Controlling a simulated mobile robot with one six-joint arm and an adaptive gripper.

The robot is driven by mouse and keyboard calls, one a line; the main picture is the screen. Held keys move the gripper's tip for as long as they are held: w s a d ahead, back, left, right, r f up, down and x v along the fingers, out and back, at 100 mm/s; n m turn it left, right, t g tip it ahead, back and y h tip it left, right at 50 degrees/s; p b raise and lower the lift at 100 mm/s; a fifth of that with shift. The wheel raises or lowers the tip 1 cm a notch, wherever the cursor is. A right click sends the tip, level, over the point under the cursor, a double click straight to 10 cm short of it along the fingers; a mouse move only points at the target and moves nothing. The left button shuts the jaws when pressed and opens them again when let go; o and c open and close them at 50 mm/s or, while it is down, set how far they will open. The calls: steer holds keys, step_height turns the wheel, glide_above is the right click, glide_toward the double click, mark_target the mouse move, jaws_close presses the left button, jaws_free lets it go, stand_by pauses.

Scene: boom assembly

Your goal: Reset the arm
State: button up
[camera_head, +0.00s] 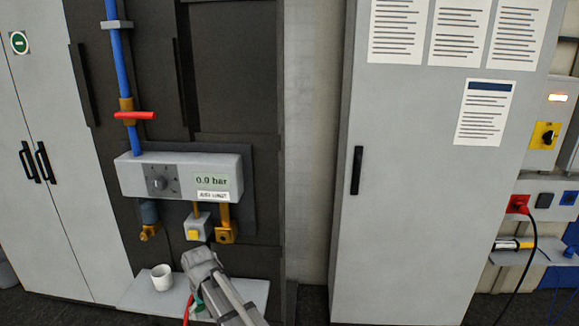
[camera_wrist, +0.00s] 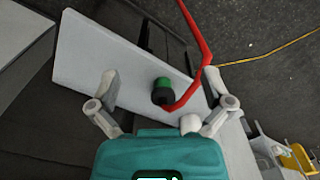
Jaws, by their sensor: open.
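My gripper (camera_wrist: 167,100) is open in the wrist view, its two grey fingers spread wide on either side. Between them, in the picture, a green and black cylindrical fitting (camera_wrist: 163,90) with a red hose (camera_wrist: 203,42) shows at a light grey shelf (camera_wrist: 85,45). I see no contact between the fingers and the fitting. In the head view my grey arm hangs low in front of the shelf (camera_head: 140,300), below the pressure panel (camera_head: 180,168). It hides most of the gripper there. A piece of red hose (camera_head: 188,308) shows beside it.
A white cup (camera_head: 162,277) stands on the shelf, left of my arm. A grey cabinet (camera_head: 420,200) stands to the right. A yellow cable (camera_wrist: 270,55) lies on the dark floor.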

steer(key=s+d+m, duration=0.3)
steer(key=d, duration=1.7)
steer(key=s+d+m, duration=0.3)
steer(key=d, duration=1.7)
steer(key=shift+s+d+m, duration=0.35)
steer(key=shift+s+m, duration=0.05)
